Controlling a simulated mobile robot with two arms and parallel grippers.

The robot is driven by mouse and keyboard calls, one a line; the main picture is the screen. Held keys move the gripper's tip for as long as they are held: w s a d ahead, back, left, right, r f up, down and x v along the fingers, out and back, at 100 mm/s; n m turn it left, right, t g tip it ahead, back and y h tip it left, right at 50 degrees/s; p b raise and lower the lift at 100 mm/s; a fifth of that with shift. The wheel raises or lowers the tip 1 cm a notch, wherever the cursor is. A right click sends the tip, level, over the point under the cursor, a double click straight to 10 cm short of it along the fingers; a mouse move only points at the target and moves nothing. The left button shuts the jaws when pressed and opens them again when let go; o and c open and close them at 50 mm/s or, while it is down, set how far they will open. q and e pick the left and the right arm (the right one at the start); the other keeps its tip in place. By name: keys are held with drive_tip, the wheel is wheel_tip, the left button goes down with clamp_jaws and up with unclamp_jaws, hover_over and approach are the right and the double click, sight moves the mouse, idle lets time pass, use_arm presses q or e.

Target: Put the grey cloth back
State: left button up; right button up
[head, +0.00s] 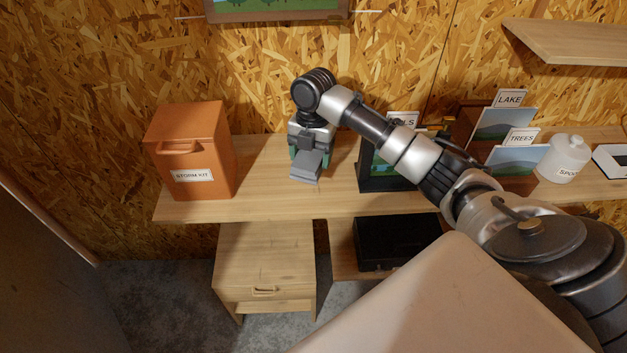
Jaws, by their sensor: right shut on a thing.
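The grey cloth (306,168) is a small folded grey piece at the middle of the plank bench (262,190). My right gripper (307,152) points down and is shut on it. The cloth is at or just above the bench top; I cannot tell whether it touches. The gripper hides its upper part. My left gripper is not in view.
An orange box labelled STORM KIT (192,150) stands on the left. A dark-framed holder (378,178) is close right of the cloth, partly behind my arm. Picture cards labelled LAKE (509,99) and TREES (520,137) and a white jar (564,158) stand farther right.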

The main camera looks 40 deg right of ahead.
sight(311, 188)
wheel_tip(311, 188, down, 8)
drive_tip(key=shift+f, duration=0.1)
drive_tip(key=o, duration=0.8)
drive_tip(key=r, duration=0.8)
drive_tip(key=w+d+r, duration=0.1)
drive_tip(key=r, duration=0.3)
drive_tip(key=shift+d+b, duration=0.1)
drive_tip(key=shift+b, duration=0.2)
